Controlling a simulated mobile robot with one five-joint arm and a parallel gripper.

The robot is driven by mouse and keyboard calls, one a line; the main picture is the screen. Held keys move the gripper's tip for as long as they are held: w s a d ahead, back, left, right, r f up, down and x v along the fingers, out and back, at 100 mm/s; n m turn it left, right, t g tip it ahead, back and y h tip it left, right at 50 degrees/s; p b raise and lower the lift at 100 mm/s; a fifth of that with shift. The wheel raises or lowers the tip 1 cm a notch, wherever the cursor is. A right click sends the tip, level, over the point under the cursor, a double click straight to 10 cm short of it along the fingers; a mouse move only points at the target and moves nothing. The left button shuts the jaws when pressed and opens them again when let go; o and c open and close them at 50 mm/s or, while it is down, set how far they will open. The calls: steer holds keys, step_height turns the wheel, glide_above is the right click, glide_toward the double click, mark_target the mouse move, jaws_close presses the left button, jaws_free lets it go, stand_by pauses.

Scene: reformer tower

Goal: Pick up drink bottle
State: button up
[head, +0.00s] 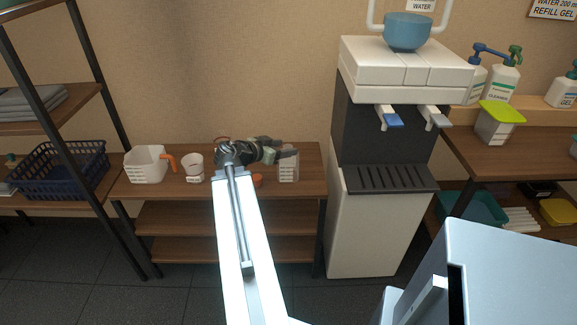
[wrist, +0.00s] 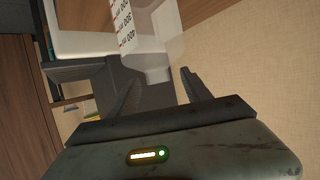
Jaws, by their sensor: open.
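The drink bottle (head: 289,166) is a pale, translucent container with printed markings, upright near the right end of the wooden shelf's top. In the wrist view the bottle (wrist: 155,42) is clear and whitish with a red and black volume scale. My gripper (head: 288,153) reaches over the shelf from the left, and its fingers overlap the upper part of the bottle in the head view. In the wrist view my gripper (wrist: 161,76) is open, with the bottle's narrower end in front of the gap between the fingers. I cannot tell whether the fingers touch it.
A white jug with an orange handle (head: 147,165) and a white cup (head: 192,168) stand left on the shelf (head: 220,200). A small orange item (head: 257,180) lies below my wrist. The water dispenser (head: 375,150) stands close at the right. A dark basket (head: 60,175) is far left.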

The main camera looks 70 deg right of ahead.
mark_target(290, 147)
steer(key=b+x, duration=0.2)
steer(key=x, duration=0.3)
steer(key=shift+f, duration=0.1)
jaws_close()
